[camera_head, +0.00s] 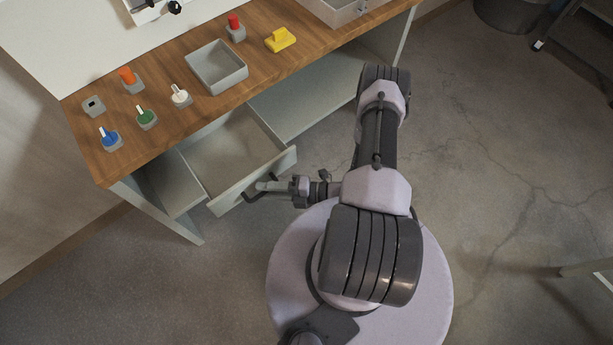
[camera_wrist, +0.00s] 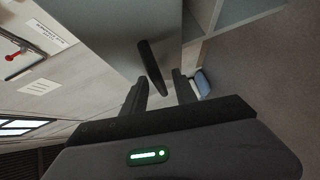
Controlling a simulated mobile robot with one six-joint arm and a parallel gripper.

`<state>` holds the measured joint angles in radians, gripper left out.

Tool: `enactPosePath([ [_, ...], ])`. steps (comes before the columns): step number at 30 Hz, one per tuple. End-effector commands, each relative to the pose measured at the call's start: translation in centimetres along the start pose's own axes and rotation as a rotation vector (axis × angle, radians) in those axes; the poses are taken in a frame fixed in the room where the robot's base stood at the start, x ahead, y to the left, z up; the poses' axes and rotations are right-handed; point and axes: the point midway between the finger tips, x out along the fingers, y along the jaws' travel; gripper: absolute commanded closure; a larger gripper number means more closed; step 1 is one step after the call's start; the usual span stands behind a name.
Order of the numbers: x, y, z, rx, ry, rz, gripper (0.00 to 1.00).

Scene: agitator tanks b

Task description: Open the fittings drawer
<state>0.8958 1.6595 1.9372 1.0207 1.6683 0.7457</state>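The fittings drawer (camera_head: 232,152) is pulled well out from under the wooden bench, and its grey inside looks empty. Its pale front panel (camera_head: 235,192) faces my arm and fills much of the upper wrist view (camera_wrist: 105,35). A dark bar handle (camera_wrist: 150,62) stands out from the panel. My gripper (camera_head: 262,187) is at the handle in the head view. In the wrist view my gripper's two dark fingers (camera_wrist: 160,92) are apart, with the near end of the handle between them. I see gaps beside the handle, and no clear grip on it.
The bench top (camera_head: 190,125) holds a grey open bin (camera_head: 217,82), a yellow piece (camera_head: 280,40) and several coloured fittings on small grey blocks. An open shelf (camera_head: 300,105) is right of the drawer. Bare concrete floor (camera_head: 490,150) lies to the right.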

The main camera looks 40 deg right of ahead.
Motion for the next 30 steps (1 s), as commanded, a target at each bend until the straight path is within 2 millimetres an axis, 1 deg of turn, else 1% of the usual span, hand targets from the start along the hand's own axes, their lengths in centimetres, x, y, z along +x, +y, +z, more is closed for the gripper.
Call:
enactPosePath([
  [2, -1.4, 0.2, 0.2, 0.000, -0.007, 0.001, 0.66],
  [5, -4.1, 0.3, 0.2, -0.002, -0.010, 0.001, 0.66],
  [12, -11.8, 0.2, 0.1, -0.004, -0.008, -0.002, 0.66],
  [16, -14.8, 0.1, 0.1, -0.003, -0.005, -0.002, 0.66],
  [18, -15.8, 0.1, 0.1, -0.002, -0.004, -0.001, 0.66],
  [21, -16.6, 0.1, 0.0, 0.000, -0.001, -0.001, 0.66],
  [30, -16.7, 0.0, 0.0, 0.000, 0.000, 0.000, 0.66],
])
